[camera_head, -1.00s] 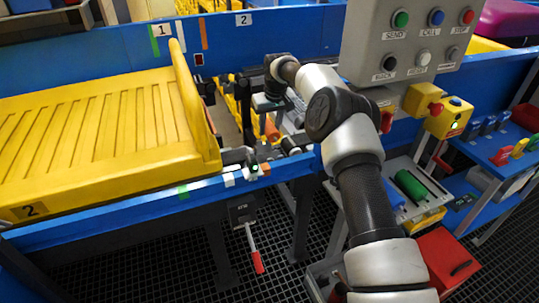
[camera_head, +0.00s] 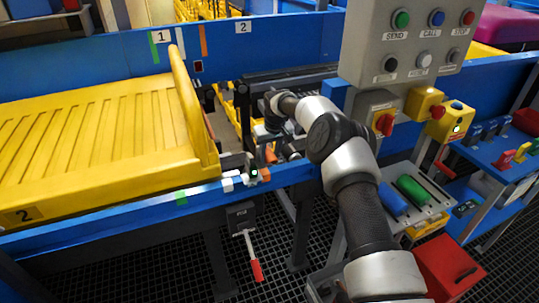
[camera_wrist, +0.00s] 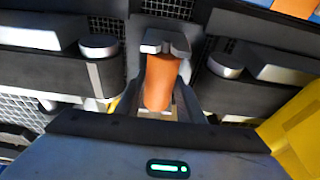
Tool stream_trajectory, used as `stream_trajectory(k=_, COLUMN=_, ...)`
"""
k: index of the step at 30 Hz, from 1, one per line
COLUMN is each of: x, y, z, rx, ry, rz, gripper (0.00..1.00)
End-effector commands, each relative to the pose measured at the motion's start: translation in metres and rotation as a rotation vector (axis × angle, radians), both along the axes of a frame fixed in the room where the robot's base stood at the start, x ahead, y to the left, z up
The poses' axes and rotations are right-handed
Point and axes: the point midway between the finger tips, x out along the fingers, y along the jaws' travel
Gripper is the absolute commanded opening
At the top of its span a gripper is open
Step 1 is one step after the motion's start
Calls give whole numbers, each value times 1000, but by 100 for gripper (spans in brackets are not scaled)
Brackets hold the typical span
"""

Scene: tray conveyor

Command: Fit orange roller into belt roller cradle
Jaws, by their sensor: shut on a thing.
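The orange roller (camera_wrist: 160,82) is between the fingers of my gripper (camera_wrist: 160,100) in the wrist view, with a grey bracket-like piece over its far end. My gripper is shut on it. In the head view a small part of the roller (camera_head: 270,153) shows below my gripper (camera_head: 272,140), in the gap of the conveyor close behind the front blue rail. The cradle is not clearly distinguishable; dark supports with round metal ends (camera_wrist: 226,65) flank the roller in the wrist view. Whether the roller touches them I cannot tell.
A yellow tray (camera_head: 100,140) stands left of the gap. The blue front rail (camera_head: 130,213) carries small sensors. A button panel (camera_head: 405,40) hangs close right of my arm. A blue roller (camera_head: 393,199) and a green roller (camera_head: 413,190) lie on a side rack.

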Motion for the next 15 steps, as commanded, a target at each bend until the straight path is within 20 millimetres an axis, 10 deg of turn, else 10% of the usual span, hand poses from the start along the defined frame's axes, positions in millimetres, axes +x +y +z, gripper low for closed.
stream_trajectory(k=2, x=1, y=0, z=-2, rx=0, ry=-2, rz=0, gripper=0)
stream_trajectory(k=3, x=0, y=0, z=-3, rx=-1, ry=0, rz=0, gripper=38)
stream_trajectory(k=6, x=0, y=0, z=-3, rx=-1, ry=0, rz=0, gripper=54)
stream_trajectory(k=15, x=0, y=0, z=-1, rx=0, ry=0, rz=0, gripper=54)
